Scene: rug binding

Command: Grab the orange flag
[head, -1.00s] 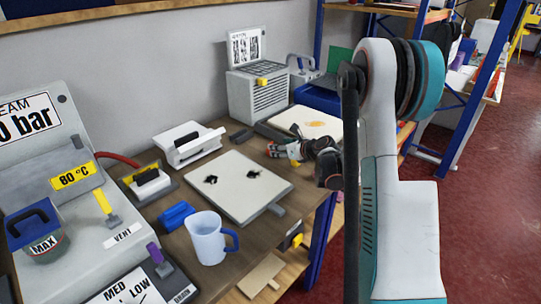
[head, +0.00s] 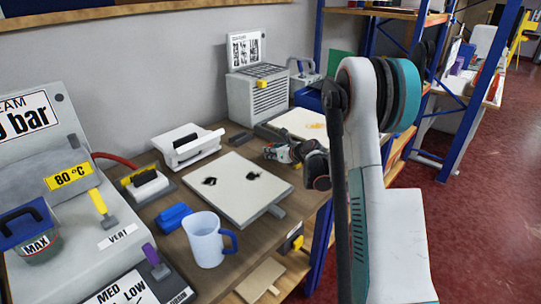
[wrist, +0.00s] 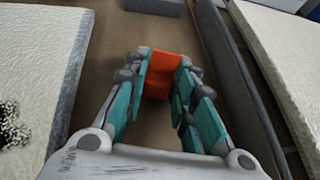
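The orange flag (wrist: 163,62) shows in the wrist view as an orange-red block between the tips of my gripper (wrist: 164,75). Its sides are partly covered by the teal fingers. The fingers stand apart on either side of it; whether they touch it is hard to tell. In the head view my gripper (head: 272,153) is low over the wooden table, between the pale board with two black marks (head: 235,190) and a second pale board (head: 300,123). The flag is not clearly seen there.
In the wrist view a dark bar (wrist: 235,80) runs close to the right of the fingers. A grey vented box (head: 257,98) stands behind.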

